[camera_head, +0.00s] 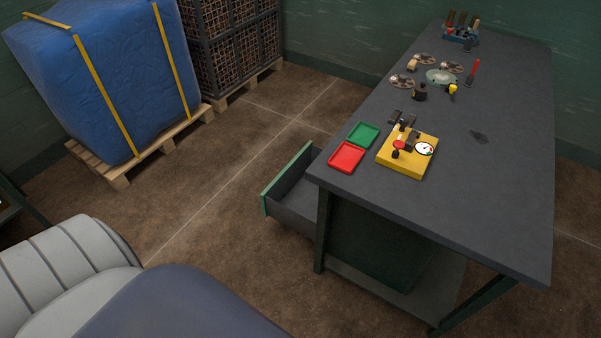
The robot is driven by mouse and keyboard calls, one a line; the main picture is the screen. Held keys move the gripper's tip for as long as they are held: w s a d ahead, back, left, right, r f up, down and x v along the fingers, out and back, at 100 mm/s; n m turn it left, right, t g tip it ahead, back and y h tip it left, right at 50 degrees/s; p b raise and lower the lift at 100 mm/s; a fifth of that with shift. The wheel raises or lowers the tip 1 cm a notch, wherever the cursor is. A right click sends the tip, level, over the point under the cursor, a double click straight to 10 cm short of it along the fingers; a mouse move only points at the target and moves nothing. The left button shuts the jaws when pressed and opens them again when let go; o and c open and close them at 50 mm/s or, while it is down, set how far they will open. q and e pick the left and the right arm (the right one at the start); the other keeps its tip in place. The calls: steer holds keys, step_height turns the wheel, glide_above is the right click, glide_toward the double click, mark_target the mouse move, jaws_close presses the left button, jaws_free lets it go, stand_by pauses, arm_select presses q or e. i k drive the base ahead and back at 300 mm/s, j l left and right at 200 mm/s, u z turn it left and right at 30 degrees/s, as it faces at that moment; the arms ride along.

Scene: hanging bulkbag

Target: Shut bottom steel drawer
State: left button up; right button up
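The steel drawer (291,200) stands pulled out from under the left side of the dark workbench (480,190). It has a green front panel, seen nearly edge-on from above, and grey inner walls. The part of its inside that shows looks empty. Its rear end is hidden under the bench top. Only this one drawer shows, so I cannot tell from this view whether others sit above or below it. Neither of my grippers is in view, and nothing touches the visible part of the drawer.
On the bench are a red tray (347,157), a green tray (363,135), a yellow gauge fixture (407,152) and tools. A blue wrapped load (100,80) and stacked cages (232,45) stand on pallets. Brown floor left of the drawer is clear.

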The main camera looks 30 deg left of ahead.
mark_target(292, 200)
steer(key=j+z, duration=0.1)
steer(key=j, duration=0.55)
steer(key=k+j+z, duration=0.1)
steer(key=j, duration=0.55)
steer(key=j+z, duration=0.15)
steer(key=j, duration=0.45)
steer(key=k+j+z, duration=0.1)
steer(key=j, duration=0.55)
steer(key=k, duration=0.1)
